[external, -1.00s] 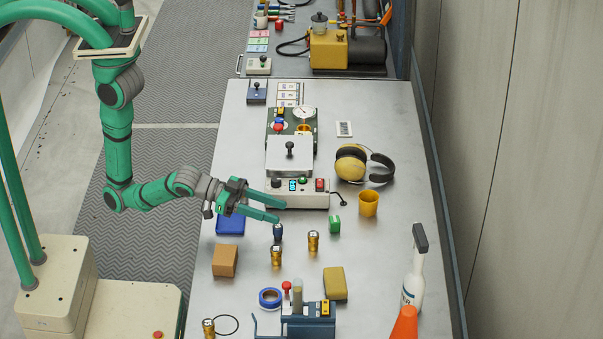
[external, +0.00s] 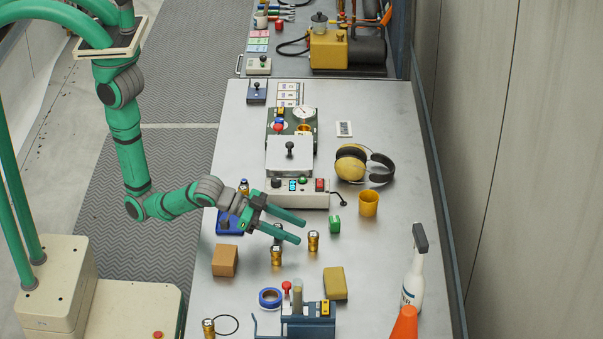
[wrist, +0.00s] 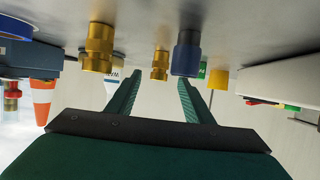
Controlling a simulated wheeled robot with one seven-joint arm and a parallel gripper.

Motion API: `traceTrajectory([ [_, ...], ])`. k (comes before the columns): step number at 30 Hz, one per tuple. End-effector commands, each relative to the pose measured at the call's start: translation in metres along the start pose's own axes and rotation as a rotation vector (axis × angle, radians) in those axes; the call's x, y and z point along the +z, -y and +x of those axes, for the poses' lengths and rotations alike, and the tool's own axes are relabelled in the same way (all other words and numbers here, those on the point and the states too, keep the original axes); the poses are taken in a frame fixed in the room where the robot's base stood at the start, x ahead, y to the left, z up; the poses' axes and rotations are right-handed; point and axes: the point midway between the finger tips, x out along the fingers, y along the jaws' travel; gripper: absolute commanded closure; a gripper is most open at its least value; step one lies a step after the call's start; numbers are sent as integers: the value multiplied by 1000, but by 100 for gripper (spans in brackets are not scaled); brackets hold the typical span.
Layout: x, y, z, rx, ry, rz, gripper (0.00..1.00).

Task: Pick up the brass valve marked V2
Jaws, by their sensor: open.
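Several brass valves stand on the bench; their markings are too small to read, so I cannot tell which is V2. One brass valve (external: 313,241) stands just beyond my gripper's fingertips and shows between the fingers in the wrist view (wrist: 160,65). Another brass valve (external: 276,256) is on the near side and shows at left in the wrist view (wrist: 97,47). A third (external: 208,328) is at the bench's front left, and one (external: 244,187) is behind my gripper. My gripper (external: 301,231) is open and empty, its fingers (wrist: 160,80) pointing right.
A green block (external: 334,225), yellow cup (external: 368,204), tan block (external: 225,260), yellow sponge (external: 335,283) and blue tape (external: 270,298) surround the area.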

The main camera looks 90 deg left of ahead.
Motion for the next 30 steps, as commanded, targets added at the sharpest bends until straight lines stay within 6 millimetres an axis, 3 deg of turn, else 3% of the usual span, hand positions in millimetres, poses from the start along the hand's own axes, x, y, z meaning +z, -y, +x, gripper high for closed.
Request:
traceTrajectory([
  [9, 0, -1, 40, 0, -1, -1, 53],
  [17, 0, 0, 43, 0, -2, -1, 53],
  [18, 0, -1, 43, 0, -2, -1, 55],
  [24, 0, -1, 42, 0, -2, 0, 100],
  [30, 0, -1, 42, 0, -3, -1, 100],
])
